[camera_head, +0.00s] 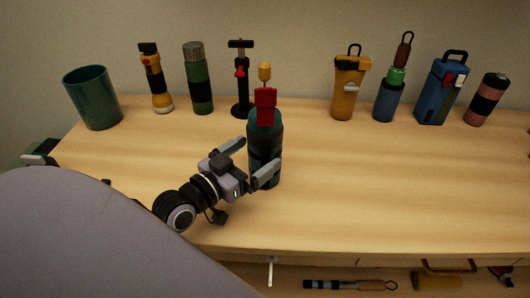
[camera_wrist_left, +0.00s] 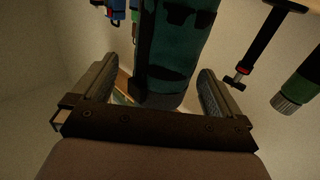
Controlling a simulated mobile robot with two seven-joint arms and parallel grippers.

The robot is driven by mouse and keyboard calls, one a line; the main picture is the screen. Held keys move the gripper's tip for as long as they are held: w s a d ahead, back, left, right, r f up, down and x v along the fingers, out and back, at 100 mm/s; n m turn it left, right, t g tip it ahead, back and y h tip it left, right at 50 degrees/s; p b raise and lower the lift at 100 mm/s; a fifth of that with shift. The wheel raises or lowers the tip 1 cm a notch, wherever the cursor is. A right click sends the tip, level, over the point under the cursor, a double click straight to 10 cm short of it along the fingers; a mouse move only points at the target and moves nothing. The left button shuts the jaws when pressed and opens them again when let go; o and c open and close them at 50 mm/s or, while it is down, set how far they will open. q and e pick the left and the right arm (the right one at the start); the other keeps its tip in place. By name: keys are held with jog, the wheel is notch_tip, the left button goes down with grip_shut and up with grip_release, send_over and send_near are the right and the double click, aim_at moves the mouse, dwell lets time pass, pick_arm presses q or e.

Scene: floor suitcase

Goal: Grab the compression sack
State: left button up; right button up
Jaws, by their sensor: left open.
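What I take to be the compression sack is a dark teal cylinder with black bands (camera_head: 265,145), standing upright near the middle of the wooden tabletop. A red piece shows at its top. My left gripper (camera_head: 252,160) is open at its left side, with the near finger overlapping its front in the head view. In the left wrist view the teal body (camera_wrist_left: 182,45) shows between the two open fingers (camera_wrist_left: 160,92). I cannot tell whether either finger touches it. My right gripper is not in view.
Along the back stand a green cup (camera_head: 92,98), a yellow-black flashlight (camera_head: 155,80), a green flask (camera_head: 198,80), a black pump (camera_head: 240,82), a yellow bottle (camera_head: 348,88), a blue box-like item (camera_head: 440,90) and others. The tabletop (camera_head: 400,190) at right is clear. Items lie on a lower shelf.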

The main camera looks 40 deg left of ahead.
pick_arm(q)
jog(key=w, duration=0.6)
jog(key=shift+d, duration=0.2)
jog(key=shift+c, duration=0.3)
jog(key=c, duration=1.1)
jog(key=shift+r, duration=0.1)
